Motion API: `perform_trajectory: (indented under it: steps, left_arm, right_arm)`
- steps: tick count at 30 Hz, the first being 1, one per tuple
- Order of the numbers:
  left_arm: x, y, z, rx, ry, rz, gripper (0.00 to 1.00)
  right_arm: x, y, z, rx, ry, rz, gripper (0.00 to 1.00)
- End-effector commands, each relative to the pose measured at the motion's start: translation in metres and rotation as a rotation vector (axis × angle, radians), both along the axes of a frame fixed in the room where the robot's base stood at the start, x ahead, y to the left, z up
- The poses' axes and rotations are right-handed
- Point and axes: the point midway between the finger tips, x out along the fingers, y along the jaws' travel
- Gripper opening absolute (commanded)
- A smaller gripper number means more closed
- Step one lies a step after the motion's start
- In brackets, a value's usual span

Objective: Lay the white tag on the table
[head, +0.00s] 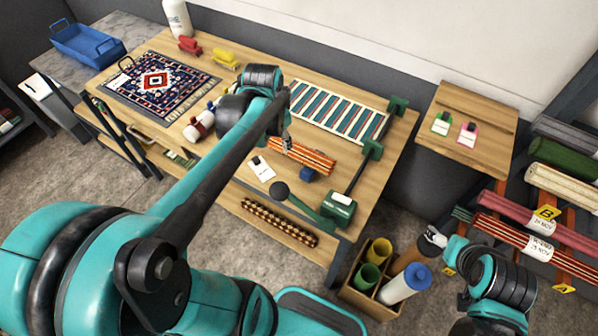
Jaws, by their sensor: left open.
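A white tag (262,170) with a dark mark at its top lies on the wooden table (222,152), near its front edge. My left gripper (287,144) is open, just behind and to the right of the tag, by the end of an orange striped rolled rug (308,157). Its fingers are small in view, and I cannot tell if they touch the roll. They appear apart from the tag. Another whitish tag (119,80) lies on the patterned rug at the left. My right gripper (434,238) is low at the right, beside the rolls; its jaws are too unclear to judge.
A blue-striped runner (338,110) and a green clamp-like device (338,206) occupy the table's right. A side table (466,128) holds green and pink tags. A crate of rolls (372,292) stands on the floor.

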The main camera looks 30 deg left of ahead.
Motion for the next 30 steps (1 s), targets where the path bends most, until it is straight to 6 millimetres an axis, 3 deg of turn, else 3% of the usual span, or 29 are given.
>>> perform_trajectory:
  steps: [1, 6, 12, 17, 26, 30]
  left_arm:
    - [-0.013, -0.021, 0.006, -0.006, -0.045, 0.021, 0.46]
    - [-0.049, -0.074, 0.017, -0.060, -0.205, 0.117, 0.46]
    - [-0.079, -0.109, 0.013, -0.148, -0.334, 0.199, 0.46]
    - [-0.088, -0.119, 0.010, -0.183, -0.374, 0.227, 0.46]
    - [-0.089, -0.120, 0.009, -0.188, -0.378, 0.231, 0.46]
    - [-0.089, -0.120, -0.004, -0.188, -0.378, 0.230, 0.46]
  right_arm:
    - [0.000, 0.000, 0.000, 0.000, 0.000, 0.000, 0.74]
    - [0.000, 0.000, 0.000, 0.000, 0.000, 0.000, 0.74]
    - [0.000, 0.000, 0.000, 0.000, 0.000, 0.000, 0.74]
    - [0.000, 0.000, 0.000, 0.000, 0.000, 0.000, 0.74]
    - [0.000, 0.000, 0.000, 0.000, 0.000, 0.000, 0.74]
    - [0.000, 0.000, -0.014, 0.000, 0.000, 0.000, 0.74]
